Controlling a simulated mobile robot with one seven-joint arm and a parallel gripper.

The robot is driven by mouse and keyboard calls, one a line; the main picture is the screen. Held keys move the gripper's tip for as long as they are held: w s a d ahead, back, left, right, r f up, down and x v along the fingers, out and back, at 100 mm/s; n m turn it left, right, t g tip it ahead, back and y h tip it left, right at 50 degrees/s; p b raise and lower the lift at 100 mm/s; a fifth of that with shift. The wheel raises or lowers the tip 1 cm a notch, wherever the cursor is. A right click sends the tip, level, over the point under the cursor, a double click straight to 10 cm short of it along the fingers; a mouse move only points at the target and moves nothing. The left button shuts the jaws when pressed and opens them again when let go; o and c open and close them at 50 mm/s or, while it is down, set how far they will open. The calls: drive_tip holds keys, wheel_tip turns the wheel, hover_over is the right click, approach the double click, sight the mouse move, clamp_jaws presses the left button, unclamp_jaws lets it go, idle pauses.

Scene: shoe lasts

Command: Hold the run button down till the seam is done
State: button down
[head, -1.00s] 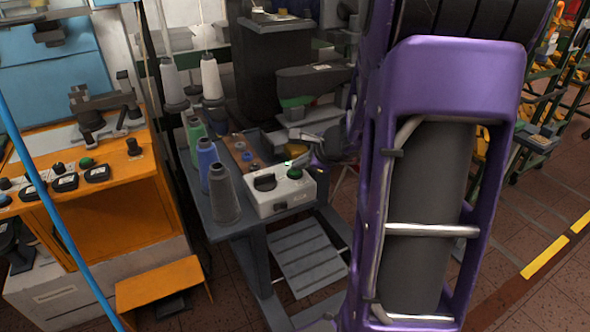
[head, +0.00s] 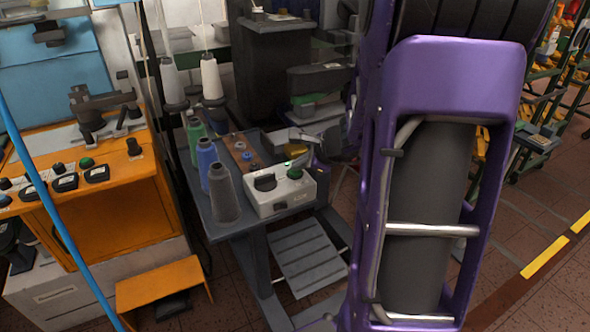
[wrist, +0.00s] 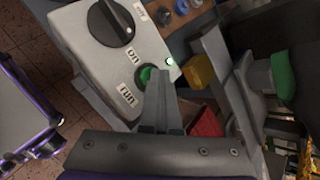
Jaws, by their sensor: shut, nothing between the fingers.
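The control box (head: 258,205) is a pale box on the grey stand. In the wrist view it (wrist: 85,38) has a black dial by the word "On" and a green run button (wrist: 145,74) by the word "run". A small lamp (wrist: 169,62) beside the button glows green. My gripper (wrist: 161,76) is shut and empty, its tips at the right side of the run button and covering part of it. I cannot tell how far the button is pressed. In the head view my gripper (head: 304,159) is at the box's back right corner, and the button (head: 295,173) shows green.
Thread cones, including a grey one (head: 223,193) and a blue one (head: 207,163), stand left of the box. The dark machine (head: 320,78) is behind it. An orange cabinet (head: 100,215) stands at left. In the wrist view, a yellow piece (wrist: 198,70) and red bin (wrist: 207,122) lie right of my fingers.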

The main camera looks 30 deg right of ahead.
sight(299, 174)
drive_tip(key=shift+r, duration=0.1)
drive_tip(key=shift+r+p, duration=0.75)
drive_tip(key=shift+r, duration=0.05)
wheel_tip(299, 174, up, 5)
drive_tip(key=p, duration=0.4)
drive_tip(key=shift+r, duration=0.1)
idle(3.2)
drive_tip(key=r+n, duration=0.1)
drive_tip(key=n, duration=0.4)
drive_tip(key=r+n, duration=0.1)
drive_tip(key=n, duration=0.5)
drive_tip(key=r+n+h+b, duration=0.1)
drive_tip(key=n, duration=0.4)
drive_tip(key=shift+a+r+n, duration=0.3)
drive_tip(key=shift+r+n, duration=0.05)
drive_tip(key=shift+n, duration=0.05)
